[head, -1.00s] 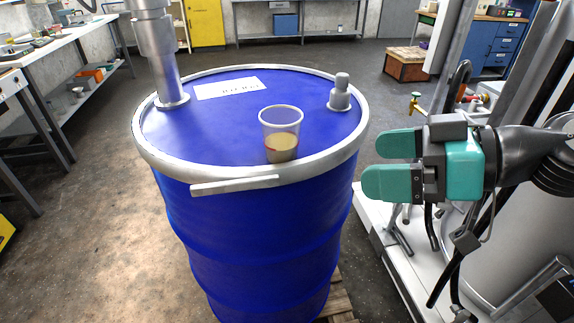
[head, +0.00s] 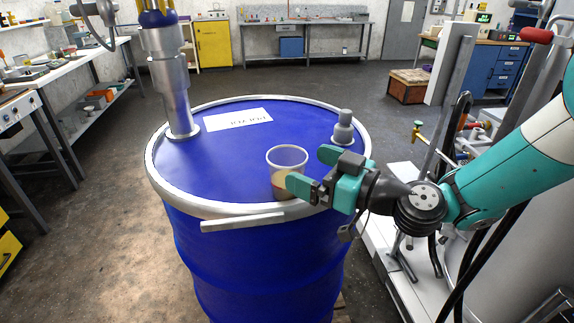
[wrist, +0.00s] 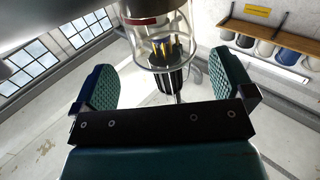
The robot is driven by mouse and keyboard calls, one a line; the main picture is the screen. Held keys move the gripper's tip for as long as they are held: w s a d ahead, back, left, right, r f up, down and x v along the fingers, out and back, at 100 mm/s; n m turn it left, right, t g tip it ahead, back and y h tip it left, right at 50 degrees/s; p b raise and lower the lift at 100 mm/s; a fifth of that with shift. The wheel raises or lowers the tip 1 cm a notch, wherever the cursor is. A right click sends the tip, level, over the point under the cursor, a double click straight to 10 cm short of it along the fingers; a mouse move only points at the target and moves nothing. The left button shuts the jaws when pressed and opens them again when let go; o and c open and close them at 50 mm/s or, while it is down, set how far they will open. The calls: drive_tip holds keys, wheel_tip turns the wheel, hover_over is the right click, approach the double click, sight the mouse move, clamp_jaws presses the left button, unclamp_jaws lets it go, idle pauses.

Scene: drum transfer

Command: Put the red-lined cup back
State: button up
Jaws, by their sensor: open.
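A clear cup (head: 276,171) with brownish liquid low in it stands upright on the blue drum's (head: 232,165) lid, near the front right rim. In the wrist view the clear cup (wrist: 157,42) shows at the top with a dark red band on it. My gripper (head: 314,171) is open at the cup's right side, its fingers pointing left at the cup. The near finger overlaps the cup's lower right in the head view. In the wrist view my gripper (wrist: 166,75) has its two fingers either side of the cup. Whether they touch it, I cannot tell.
A metal pipe (head: 169,85) rises from the lid's back left. A short metal fitting (head: 343,127) stands on the lid behind my gripper. A white label (head: 237,119) lies on the lid. The lid's left half is otherwise clear. Benches line the room.

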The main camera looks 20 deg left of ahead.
sight(273, 154)
drive_tip(key=p+x, duration=0.3)
drive_tip(key=x, duration=0.2)
drive_tip(key=shift+s+r, duration=0.1)
drive_tip(key=shift+s, duration=0.05)
drive_tip(key=shift+a+p, duration=0.3)
drive_tip(key=shift+f, duration=0.2)
drive_tip(key=shift+c, duration=0.2)
drive_tip(key=c, duration=0.9)
drive_tip(key=shift+r, duration=0.15)
drive_tip(key=shift+c, duration=0.2)
wheel_tip(273, 154, up, 27)
drive_tip(key=b, duration=0.3)
drive_tip(key=shift+r+b, duration=0.2)
drive_tip(key=shift+b, duration=0.15)
